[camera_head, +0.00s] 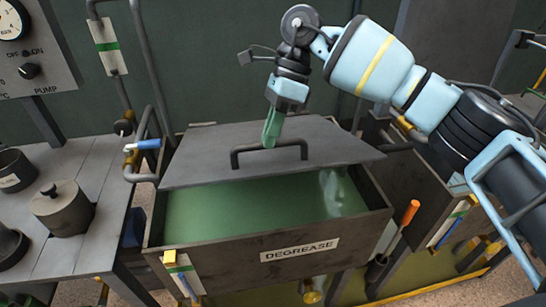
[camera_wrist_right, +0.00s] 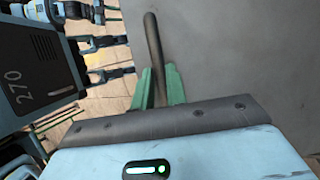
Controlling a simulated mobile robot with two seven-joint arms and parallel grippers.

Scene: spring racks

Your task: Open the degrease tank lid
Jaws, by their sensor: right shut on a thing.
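The degrease tank (camera_head: 250,255) is a dark metal box with a "DEGREASE" label on its front wall. Its grey lid (camera_head: 340,150) sits pushed back and tilted, so green liquid (camera_head: 250,205) shows along the front half of the tank. The right wrist view shows the handle (camera_wrist_right: 154,50) between the green fingertips (camera_wrist_right: 158,88).
A grey side table (camera_head: 95,175) at the left carries a lidded pot (camera_head: 62,208) and dark cups. A pump panel (camera_head: 35,55) and pipes stand behind it. An orange-handled tool (camera_head: 408,215) stands right of the tank, beside another tank.

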